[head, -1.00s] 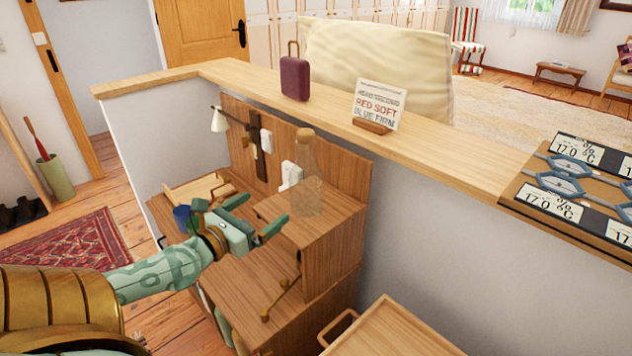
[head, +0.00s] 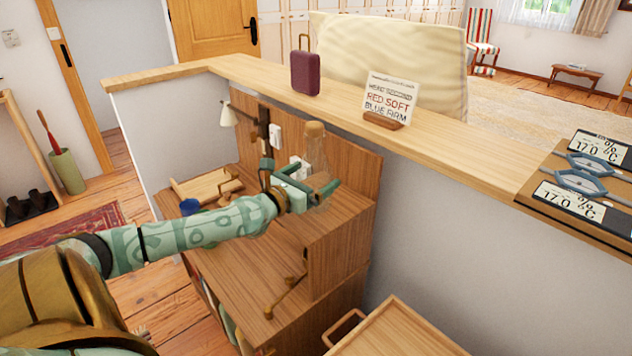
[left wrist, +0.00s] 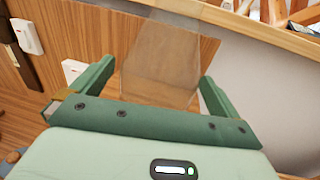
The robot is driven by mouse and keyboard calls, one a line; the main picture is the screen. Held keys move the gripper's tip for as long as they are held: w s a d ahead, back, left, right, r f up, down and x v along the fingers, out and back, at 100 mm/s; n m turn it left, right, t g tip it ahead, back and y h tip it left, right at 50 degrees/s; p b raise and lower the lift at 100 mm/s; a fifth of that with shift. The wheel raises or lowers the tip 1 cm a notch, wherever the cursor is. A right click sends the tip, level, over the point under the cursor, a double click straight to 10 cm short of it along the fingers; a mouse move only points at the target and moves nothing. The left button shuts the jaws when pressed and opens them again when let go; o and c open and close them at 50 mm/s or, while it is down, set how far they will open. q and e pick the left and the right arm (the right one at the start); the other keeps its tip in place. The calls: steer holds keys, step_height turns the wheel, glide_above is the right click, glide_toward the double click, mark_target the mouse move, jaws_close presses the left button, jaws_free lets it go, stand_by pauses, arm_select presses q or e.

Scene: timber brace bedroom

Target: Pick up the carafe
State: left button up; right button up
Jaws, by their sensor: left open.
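The carafe (head: 315,151) is clear glass with a cork-coloured top and stands upright on the raised wooden shelf of the cabinet. My left gripper (head: 302,178) is at its lower body, with one finger on each side. In the left wrist view the see-through carafe (left wrist: 160,62) shows between the two open fingers of the left gripper (left wrist: 155,85). A gap shows near the left finger; I cannot tell whether the right finger touches the glass. The gripper hides part of the carafe's base in the head view. My right gripper is not in view.
A wooden back panel (head: 350,180) rises behind the carafe, below a long ledge (head: 450,152). The ledge bears a purple case (head: 305,73) and a sign (head: 388,98). A blue cup (head: 189,207) and a wooden tray (head: 200,187) are left on the lower top.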

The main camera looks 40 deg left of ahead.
arm_select(q)
steer(key=shift+w+a, duration=0.1)
steer(key=shift+w, duration=0.8)
steer(key=c, duration=1.5)
steer(key=shift+r, duration=0.1)
steer(key=shift+c, duration=0.7)
